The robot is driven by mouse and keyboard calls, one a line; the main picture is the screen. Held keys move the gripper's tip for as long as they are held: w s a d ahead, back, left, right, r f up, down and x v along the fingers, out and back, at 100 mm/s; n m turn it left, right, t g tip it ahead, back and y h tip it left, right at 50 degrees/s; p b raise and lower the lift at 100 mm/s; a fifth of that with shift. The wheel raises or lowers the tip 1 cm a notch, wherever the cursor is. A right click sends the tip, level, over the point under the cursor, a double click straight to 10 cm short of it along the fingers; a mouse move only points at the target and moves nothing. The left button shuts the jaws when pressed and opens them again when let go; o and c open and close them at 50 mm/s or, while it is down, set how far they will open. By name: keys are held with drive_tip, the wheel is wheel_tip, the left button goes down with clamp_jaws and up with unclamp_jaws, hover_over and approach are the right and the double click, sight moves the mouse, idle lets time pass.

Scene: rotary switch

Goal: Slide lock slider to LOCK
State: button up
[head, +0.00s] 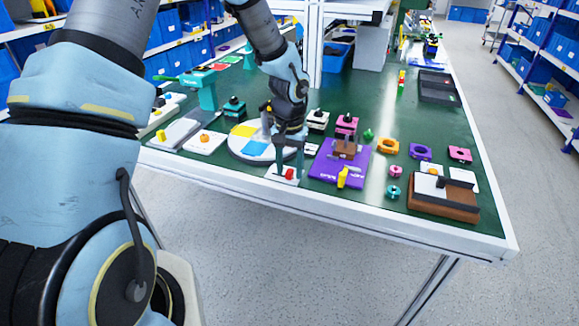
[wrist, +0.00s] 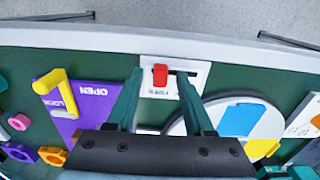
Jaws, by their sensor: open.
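A small white plate (wrist: 184,70) with a dark slot lies at the table's near edge. Its red slider knob (wrist: 160,74) stands at the left end of the slot in the wrist view; the plate's lettering is too small to read surely. The knob also shows in the head view (head: 289,173). My gripper (wrist: 160,80) is open and points down over the plate, its fingers on either side of the knob with gaps. Contact cannot be told. A purple panel (head: 328,172) beside it carries a yellow handle (head: 342,177) and OPEN and LOCK lettering.
A round disc (head: 240,148) with coloured sectors lies left of the plate in the head view. Brown box (head: 440,208), orange ring (head: 388,147) and other small parts lie to the right. The white table edge (head: 350,205) runs close in front.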

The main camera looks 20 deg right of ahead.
drive_tip(key=shift+c, duration=0.4)
clamp_jaws()
idle(0.9)
